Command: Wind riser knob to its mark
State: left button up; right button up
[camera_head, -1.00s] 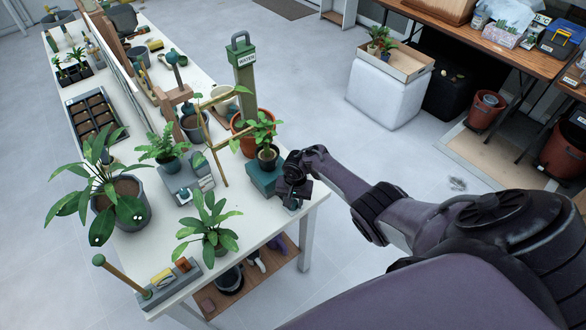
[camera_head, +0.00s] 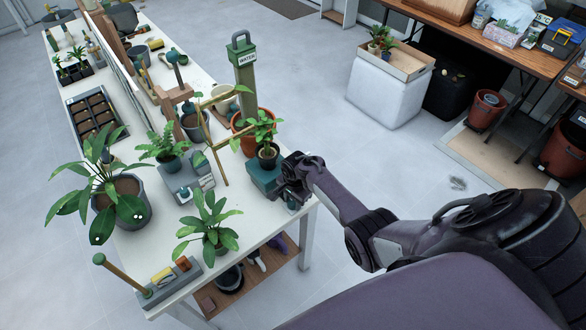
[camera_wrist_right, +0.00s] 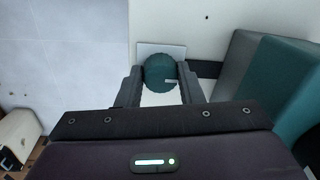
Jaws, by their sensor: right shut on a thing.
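My right gripper (camera_head: 288,192) is at the right edge of the potting table, beside a teal riser block (camera_head: 262,178) that carries a small potted plant (camera_head: 266,146). In the right wrist view, my gripper (camera_wrist_right: 161,84) is shut on a round teal knob (camera_wrist_right: 159,70), one finger on each side. The knob has a short pale line near its lower right edge. A pale square plate (camera_wrist_right: 178,48) shows behind it. The riser's teal side (camera_wrist_right: 290,85) stands to the right there. In the head view my gripper mostly hides the knob. My left gripper is not in view.
A leafy plant (camera_head: 208,218) stands in front of the riser, and a tall green water post (camera_head: 243,75) stands behind it. A wooden stake frame (camera_head: 213,140) is to its left.

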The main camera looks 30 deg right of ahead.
aim_at(294, 202)
jog(key=shift+w, duration=0.1)
jog(key=o, duration=1)
jog(key=shift+c, duration=0.2)
jog(key=shift+r, duration=0.1)
jog(key=shift+a+r, duration=0.1)
jog(key=shift+r, duration=0.2)
jog(key=shift+s+r+b, duration=0.15)
jog(key=shift+r+b, duration=0.05)
jog(key=shift+r, duration=1.55)
jog(key=shift+s+r+b, duration=0.15)
jog(key=shift+r, duration=1.6)
